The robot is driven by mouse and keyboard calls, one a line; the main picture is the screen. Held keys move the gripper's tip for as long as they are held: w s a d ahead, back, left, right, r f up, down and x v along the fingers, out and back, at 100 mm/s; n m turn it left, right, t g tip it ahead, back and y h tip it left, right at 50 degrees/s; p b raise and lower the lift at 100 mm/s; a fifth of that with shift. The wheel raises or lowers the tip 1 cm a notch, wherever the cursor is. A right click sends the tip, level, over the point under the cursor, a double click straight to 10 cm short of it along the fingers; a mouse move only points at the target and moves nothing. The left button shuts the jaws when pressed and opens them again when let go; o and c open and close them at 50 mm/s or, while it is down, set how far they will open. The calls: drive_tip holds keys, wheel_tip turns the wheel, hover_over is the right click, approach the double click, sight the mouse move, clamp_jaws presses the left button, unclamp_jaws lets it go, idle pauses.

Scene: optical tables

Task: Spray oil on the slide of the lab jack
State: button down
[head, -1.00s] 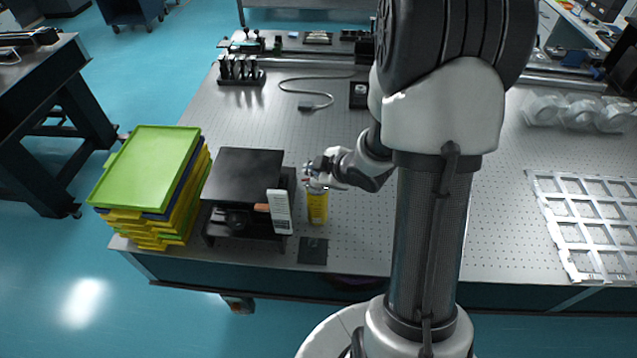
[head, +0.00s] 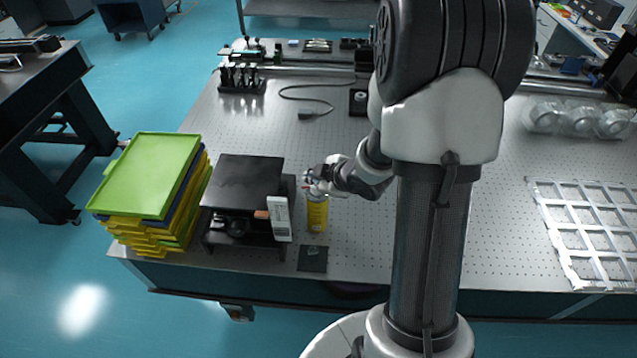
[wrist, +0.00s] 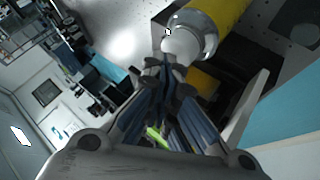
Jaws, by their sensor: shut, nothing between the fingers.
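The lab jack (head: 243,183) has a black top plate and stands near the left front of the optical table. A yellow spray can (head: 317,214) stands upright on the table just right of it. My gripper (head: 309,182) is at the top of the can, shut and empty. In the wrist view my gripper (wrist: 168,75) has its fingers together beside the can's pale cap (wrist: 186,42), with the yellow body (wrist: 222,15) behind it. I cannot tell whether the fingers touch the cap. The jack's slide is mostly hidden under the top plate.
A white label card (head: 280,217) stands at the jack's right front. A stack of green and yellow trays (head: 150,175) is left of it. A small dark plate (head: 313,259) lies in front of the can.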

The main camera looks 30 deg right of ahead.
sight(315, 187)
drive_tip(key=shift+f, duration=0.1)
idle(0.3)
drive_tip(key=shift+s+f+b, duration=0.15)
drive_tip(key=shift+f+b, duration=0.3)
drive_tip(key=shift+r, duration=0.1)
drive_tip(key=shift+r+p, duration=0.2)
drive_tip(key=shift+p, duration=0.1)
wheel_tip(315, 187, up, 6)
drive_tip(key=p, duration=0.5)
drive_tip(key=shift+r+p, duration=0.2)
drive_tip(key=shift+p, duration=0.15)
drive_tip(key=shift+f, duration=0.1)
